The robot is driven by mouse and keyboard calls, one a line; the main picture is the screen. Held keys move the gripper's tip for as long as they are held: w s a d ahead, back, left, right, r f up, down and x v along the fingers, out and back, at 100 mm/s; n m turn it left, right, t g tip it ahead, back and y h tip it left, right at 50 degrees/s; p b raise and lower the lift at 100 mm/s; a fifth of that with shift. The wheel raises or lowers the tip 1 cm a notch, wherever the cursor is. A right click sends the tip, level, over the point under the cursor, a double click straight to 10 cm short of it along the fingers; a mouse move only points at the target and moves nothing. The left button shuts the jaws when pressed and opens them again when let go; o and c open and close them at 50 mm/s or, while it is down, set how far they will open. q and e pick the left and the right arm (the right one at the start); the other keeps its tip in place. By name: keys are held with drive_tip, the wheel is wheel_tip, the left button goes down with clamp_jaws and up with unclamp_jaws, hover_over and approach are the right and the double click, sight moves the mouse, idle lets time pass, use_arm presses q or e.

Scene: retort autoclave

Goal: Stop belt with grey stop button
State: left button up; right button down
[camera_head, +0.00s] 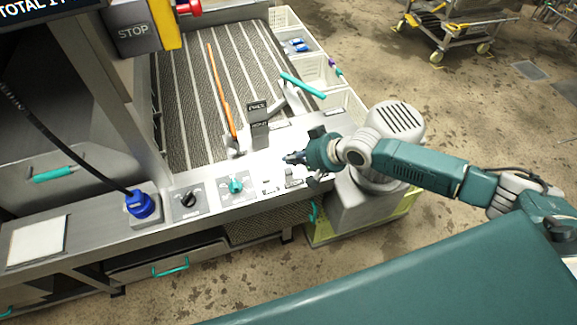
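A grey block marked STOP (133,30) is at the top left, beside a yellow housing (165,22) with a red knob (188,7). The block's top edge is cut off by the frame. The belt (195,95), dark with pale stripes, runs away from the metal front panel. My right gripper (291,157) reaches in from the right and is over the panel's right part, below and to the right of the STOP block and well apart from it. Its fingers are small and dark, so I cannot tell their opening. My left gripper is not in view.
The panel holds a blue plug (141,205) with a black cable, a black knob (188,200) and a teal knob (236,185). An orange rod (221,92) lies along the belt. White bins (318,72) line the belt's right side. A cart (452,25) stands behind on open floor.

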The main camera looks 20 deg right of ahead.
sight(291, 171)
drive_tip(key=shift+r+p, duration=1.1)
drive_tip(key=shift+r, duration=0.4)
drive_tip(key=shift+f, duration=0.1)
